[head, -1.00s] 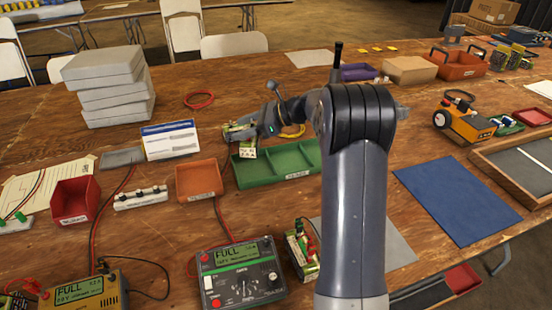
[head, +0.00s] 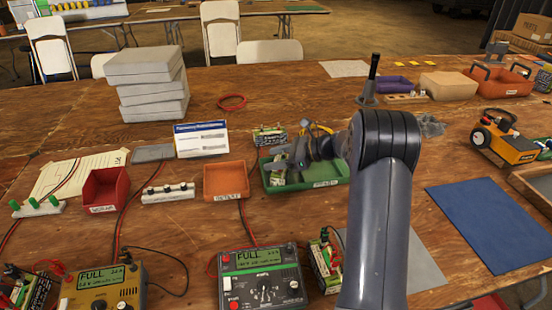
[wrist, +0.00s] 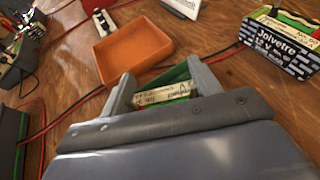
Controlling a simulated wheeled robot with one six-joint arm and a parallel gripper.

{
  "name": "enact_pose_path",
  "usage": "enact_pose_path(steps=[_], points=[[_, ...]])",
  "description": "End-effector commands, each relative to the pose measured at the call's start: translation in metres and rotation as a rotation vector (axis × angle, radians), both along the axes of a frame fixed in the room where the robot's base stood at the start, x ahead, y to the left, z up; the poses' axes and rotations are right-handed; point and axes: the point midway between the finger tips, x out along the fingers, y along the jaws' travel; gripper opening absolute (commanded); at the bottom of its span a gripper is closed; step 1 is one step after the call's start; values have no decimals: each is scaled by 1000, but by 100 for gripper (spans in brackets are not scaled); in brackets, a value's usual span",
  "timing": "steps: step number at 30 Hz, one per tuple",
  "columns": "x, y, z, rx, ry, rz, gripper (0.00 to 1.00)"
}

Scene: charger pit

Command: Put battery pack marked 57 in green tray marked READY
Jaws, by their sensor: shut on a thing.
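The green tray (head: 335,163) stands right of the small orange tray, with a small label on its front too small to read surely. My gripper (head: 292,172) is over the tray's left part. It is shut on a battery pack (head: 274,176), which sits low within the tray's left end; whether it touches the floor I cannot tell. In the wrist view my gripper (wrist: 160,88) has its fingers either side of the pack (wrist: 165,95), which shows a pale label and green casing. No number 57 is readable on it. The green tray (wrist: 177,73) shows just beyond.
Another battery pack (head: 270,136) stands behind the tray, and another (head: 325,262) stands in front, near a green-lit meter (head: 262,280). The orange tray (head: 226,180) is close on the left. A white card (head: 201,139) stands behind it. The blue mat (head: 483,222) at right is clear.

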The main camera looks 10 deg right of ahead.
Motion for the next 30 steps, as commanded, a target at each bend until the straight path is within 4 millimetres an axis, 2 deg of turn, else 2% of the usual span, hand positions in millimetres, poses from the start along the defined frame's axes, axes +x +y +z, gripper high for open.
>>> enact_pose_path(steps=[3,4,11,20,26,30], points=[[0,0,-2,1,-2,-1,14],[0,0,-3,0,0,0,62],[0,0,-2,0,0,0,81],[0,0,1,0,0,0,81],[-10,-26,12,-1,0,-4,81],[-21,-53,25,-2,-1,-5,81]])
